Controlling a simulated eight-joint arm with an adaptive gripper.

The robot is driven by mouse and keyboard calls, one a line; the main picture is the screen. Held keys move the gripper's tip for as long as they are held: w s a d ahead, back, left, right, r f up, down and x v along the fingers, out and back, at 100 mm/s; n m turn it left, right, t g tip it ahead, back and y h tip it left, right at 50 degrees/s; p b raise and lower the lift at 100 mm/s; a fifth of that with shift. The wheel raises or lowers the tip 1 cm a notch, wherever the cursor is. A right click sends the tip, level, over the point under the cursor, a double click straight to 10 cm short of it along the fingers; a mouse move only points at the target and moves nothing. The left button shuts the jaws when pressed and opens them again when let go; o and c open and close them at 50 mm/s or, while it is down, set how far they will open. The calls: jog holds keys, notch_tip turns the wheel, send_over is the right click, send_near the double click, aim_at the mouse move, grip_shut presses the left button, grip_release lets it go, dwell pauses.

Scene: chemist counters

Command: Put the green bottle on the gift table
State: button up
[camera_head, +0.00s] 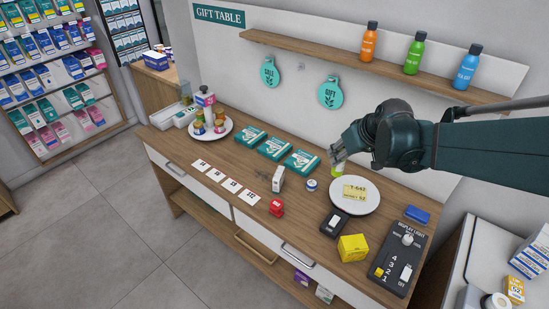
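The gift table (240,179) is a wooden counter with white drawers, under a "GIFT TABLE" sign (219,15). A green bottle (413,54) with a black cap stands upright on the wall shelf, between an orange and a blue bottle. My gripper (337,158) reaches in from the right and points down low over the table, behind the white plate. A small light-green item (338,171) shows right under its fingertips; it may be a second green bottle. The fingers partly cover it, and I cannot tell whether they grip it.
A white plate (370,205) with a yellow label lies in front of my gripper. Teal boxes (302,162) lie to its left. A yellow box (353,248) and a black switch panel (398,262) are at the right front. The wall shelf (330,60) runs above.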

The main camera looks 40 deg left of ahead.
jog(key=s+a+n, duration=0.2)
jog(key=s+a, duration=0.4)
notch_tip(320, 180, down, 11)
jog(key=shift+r+g, duration=0.15)
jog(key=shift+g, duration=0.25)
jog(key=shift+s, duration=0.1)
jog(key=shift+f, duration=2.9)
jog(key=shift+f, duration=2.1)
jog(key=shift+f, duration=0.15)
